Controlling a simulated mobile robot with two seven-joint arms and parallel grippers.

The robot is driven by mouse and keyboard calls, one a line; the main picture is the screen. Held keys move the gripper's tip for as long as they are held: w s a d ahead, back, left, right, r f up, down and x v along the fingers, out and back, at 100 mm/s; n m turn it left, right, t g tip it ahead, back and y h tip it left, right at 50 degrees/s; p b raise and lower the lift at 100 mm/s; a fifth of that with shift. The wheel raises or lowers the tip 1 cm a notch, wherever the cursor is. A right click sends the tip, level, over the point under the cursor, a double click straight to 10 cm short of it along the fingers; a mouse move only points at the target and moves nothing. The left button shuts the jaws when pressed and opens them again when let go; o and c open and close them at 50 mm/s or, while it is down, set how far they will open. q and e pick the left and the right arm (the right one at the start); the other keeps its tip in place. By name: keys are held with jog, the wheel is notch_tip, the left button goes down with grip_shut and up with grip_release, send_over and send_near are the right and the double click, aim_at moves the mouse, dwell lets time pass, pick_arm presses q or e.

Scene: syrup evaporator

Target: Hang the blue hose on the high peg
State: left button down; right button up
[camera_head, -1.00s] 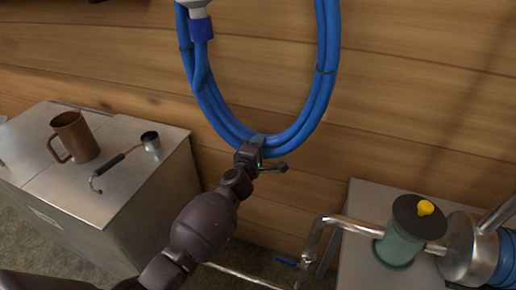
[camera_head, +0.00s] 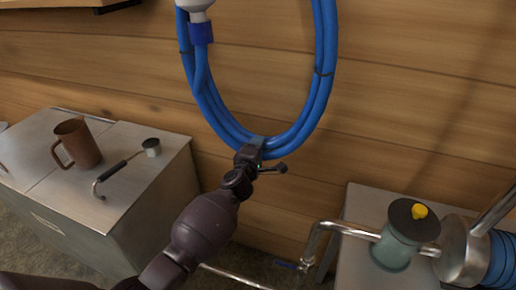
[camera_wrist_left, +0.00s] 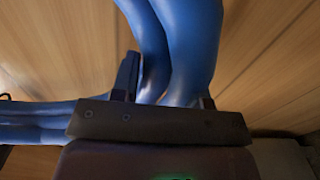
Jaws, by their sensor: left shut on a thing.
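The blue hose (camera_head: 325,70) is a coiled loop that hangs in front of the wooden wall. Its top is cut off by the upper edge of the head view. A white fitting with a blue collar (camera_head: 201,32) is at the coil's upper left. My left gripper (camera_head: 255,148) is shut on the bottom of the coil. In the left wrist view the hose strands (camera_wrist_left: 175,50) pass between the fingers. The high peg is not in view, and whether the coil rests on anything above cannot be told. My right gripper is not in view.
At left a metal cabinet (camera_head: 120,225) bears a brown mug (camera_head: 77,144) and a ladle with a dark handle (camera_head: 122,166). At lower right stand a metal pipe (camera_head: 345,228) and a green canister with a yellow knob (camera_head: 395,250). A dark shelf edge (camera_head: 115,6) shows at upper left.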

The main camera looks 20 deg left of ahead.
pick_arm(q)
jog(key=shift+r, duration=0.25)
jog(key=shift+s+r, duration=0.1)
jog(key=shift+s, duration=0.35)
jog(key=s+p, duration=0.5)
jog(key=s, duration=1.4)
jog(key=shift+a, duration=0.3)
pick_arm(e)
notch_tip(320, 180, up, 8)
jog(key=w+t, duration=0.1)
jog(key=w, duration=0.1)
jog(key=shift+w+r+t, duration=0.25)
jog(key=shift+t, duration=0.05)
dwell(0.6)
pick_arm(q)
jog(key=shift+s, duration=0.1)
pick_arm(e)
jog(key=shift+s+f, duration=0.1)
